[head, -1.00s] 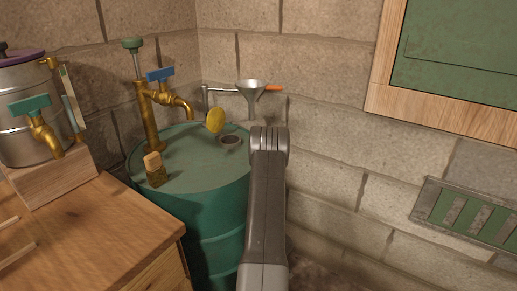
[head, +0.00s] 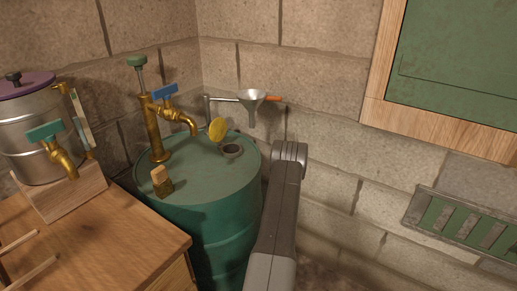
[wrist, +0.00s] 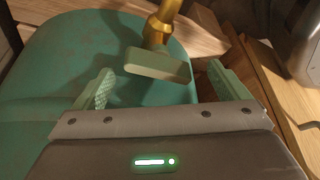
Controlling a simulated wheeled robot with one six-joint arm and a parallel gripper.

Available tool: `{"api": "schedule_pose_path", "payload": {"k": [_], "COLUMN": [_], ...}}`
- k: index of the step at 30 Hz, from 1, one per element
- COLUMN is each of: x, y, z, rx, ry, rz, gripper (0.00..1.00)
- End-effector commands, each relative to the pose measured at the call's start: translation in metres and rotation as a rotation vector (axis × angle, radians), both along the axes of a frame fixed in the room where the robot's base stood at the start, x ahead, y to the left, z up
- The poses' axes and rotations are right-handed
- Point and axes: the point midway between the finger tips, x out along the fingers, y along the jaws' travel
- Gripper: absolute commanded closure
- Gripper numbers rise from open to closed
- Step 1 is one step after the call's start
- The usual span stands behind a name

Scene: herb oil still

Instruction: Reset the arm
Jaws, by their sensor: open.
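My arm (head: 275,220) rises in front of the green drum's right edge in the head view; my gripper is hidden there. In the wrist view my gripper (wrist: 160,82) is open, its two pale green fingers wide apart over the green drum top (wrist: 50,70). A pale green block on a brass stem (wrist: 157,65) shows beyond and between the fingers. I cannot tell its distance or whether it touches them. Nothing is seen clamped.
The green drum (head: 210,185) carries a brass pump (head: 152,130) with a blue-handled tap, a yellow cap (head: 217,130) and a cork-like bung (head: 161,182). A wooden bench (head: 100,245) with a metal pot (head: 35,130) stands left.

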Motion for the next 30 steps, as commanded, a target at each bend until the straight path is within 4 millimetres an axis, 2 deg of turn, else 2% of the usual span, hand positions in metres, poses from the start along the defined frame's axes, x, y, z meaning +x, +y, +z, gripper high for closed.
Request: {"api": "schedule_pose_path", "payload": {"k": [7,9,21,30], "x": [0.0007,0.0007,-0.0004,-0.0004], "y": [-0.0004,0.0008,0.0007,0.0002], "z": [0.0030,-0.0052,-0.0046,-0.0011], "rx": [0.000,0.000,0.000,0.000], "ry": [-0.001,-0.001,0.000,-0.001], "rz": [0.106,0.078,-0.093,-0.159], "gripper": [0.05,0.05,0.05,0.05]}}
